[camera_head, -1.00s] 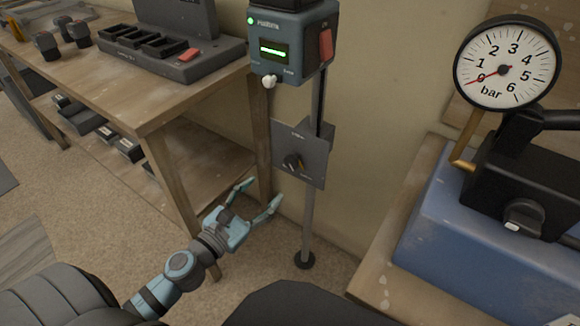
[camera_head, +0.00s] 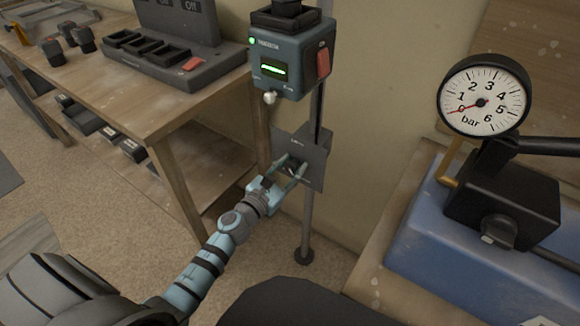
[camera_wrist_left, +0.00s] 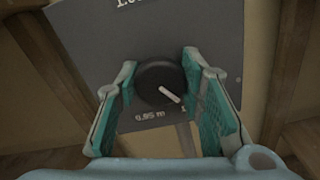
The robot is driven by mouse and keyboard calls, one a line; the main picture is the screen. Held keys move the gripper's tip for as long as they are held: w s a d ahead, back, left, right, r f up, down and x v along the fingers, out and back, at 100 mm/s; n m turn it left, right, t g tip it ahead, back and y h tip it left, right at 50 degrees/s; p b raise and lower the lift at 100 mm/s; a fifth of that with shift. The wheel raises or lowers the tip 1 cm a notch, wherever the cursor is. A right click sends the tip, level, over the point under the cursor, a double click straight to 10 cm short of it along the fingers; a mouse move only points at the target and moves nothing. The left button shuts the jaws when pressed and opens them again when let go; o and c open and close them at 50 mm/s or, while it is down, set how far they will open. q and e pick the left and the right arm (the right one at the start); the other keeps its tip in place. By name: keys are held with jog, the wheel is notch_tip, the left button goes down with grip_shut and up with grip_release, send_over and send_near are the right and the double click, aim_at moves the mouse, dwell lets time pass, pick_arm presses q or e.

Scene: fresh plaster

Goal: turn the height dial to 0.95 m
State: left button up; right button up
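The height dial is a round black knob (camera_wrist_left: 158,78) with a white pointer, on a grey panel (camera_head: 315,165) fixed to a post. Another label at lower right is mostly hidden by a finger. My left gripper (camera_head: 292,164) is at the panel, its teal fingers apart on either side of the knob. I cannot tell whether the finger pads touch it. My right gripper is not in view.
A grey box (camera_head: 292,62) with a green display and red switch sits above the panel on the post (camera_head: 308,215). A wooden workbench (camera_head: 160,122) stands left. A blue unit (camera_head: 425,240) with a pressure gauge (camera_head: 484,96) stands right.

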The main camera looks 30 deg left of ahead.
pick_arm(q)
jog(key=c, duration=0.4)
jog(key=shift+n, duration=0.3)
